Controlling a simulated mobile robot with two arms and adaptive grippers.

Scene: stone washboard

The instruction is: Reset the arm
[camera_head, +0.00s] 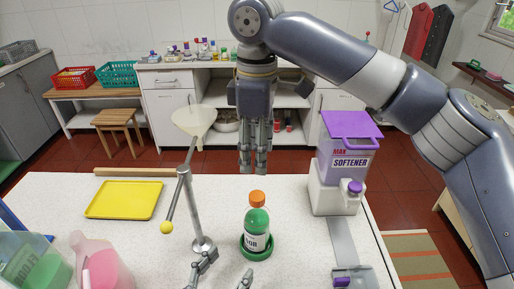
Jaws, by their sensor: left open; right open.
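My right gripper (254,168) hangs fingers down at the upper middle, with its arm coming in from the right. It is open and empty, behind the far edge of the white speckled table (200,190) in the picture. My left gripper (226,272) shows only its finger parts at the bottom edge; it is open. Its fingers are apart, just in front of and left of a green bottle (257,222) with an orange cap. The bottle stands upright in a green round holder (243,245). The rest of the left arm is out of the picture.
A purple-lidded softener dispenser (345,160) stands right. A yellow tray (125,199) lies left, with a pink jug (100,262) and a clear green container (35,262) at front left. Table between tray and stand is clear.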

